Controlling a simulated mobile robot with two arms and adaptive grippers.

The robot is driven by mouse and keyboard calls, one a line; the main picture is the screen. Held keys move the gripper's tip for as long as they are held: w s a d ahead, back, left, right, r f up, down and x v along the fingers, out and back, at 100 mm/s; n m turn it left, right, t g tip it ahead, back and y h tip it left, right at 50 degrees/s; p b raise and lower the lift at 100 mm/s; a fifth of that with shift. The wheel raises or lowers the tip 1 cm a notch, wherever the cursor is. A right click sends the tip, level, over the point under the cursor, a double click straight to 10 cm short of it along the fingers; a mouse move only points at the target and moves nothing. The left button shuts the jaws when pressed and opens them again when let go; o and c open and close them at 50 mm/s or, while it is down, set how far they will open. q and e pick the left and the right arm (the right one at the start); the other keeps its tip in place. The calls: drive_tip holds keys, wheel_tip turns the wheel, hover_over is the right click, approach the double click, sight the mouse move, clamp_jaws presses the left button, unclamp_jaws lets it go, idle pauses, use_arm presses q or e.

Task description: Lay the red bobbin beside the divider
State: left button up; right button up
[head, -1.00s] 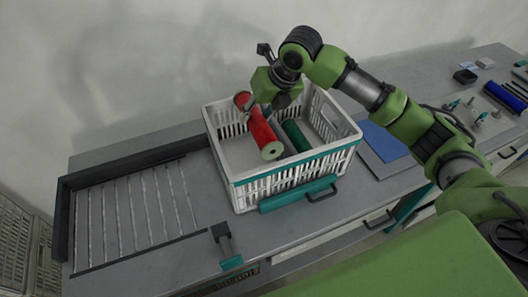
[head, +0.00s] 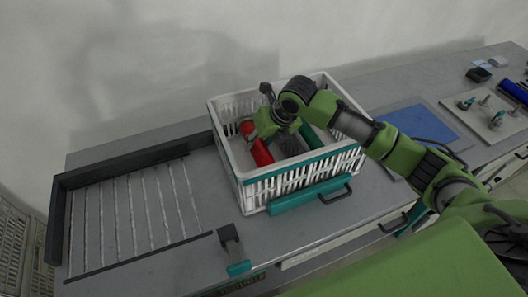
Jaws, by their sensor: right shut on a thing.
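The red bobbin (head: 261,153) is inside the white crate (head: 253,193), in its left part, its near end tilted toward the front. My right gripper (head: 270,126) is shut on its middle and covers part of it. A dark green bobbin (head: 310,135) lies in the crate to the right, partly hidden by my arm. The divider between them is mostly hidden behind my gripper and cannot be made out clearly. Whether the red bobbin touches the crate floor cannot be told. My left gripper is not in view.
The crate stands on a grey bench with a teal handle bar (head: 311,195) at its front. A slotted rack (head: 130,212) with a dark frame lies to the left. A blue mat (head: 420,124) and small tools are at the right.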

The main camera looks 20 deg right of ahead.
sight(265, 146)
drive_tip(key=shift+f, duration=2.3)
drive_tip(key=o, duration=1.3)
drive_tip(key=shift+c, duration=0.2)
drive_tip(key=v, duration=0.7)
drive_tip(key=shift+r, duration=0.25)
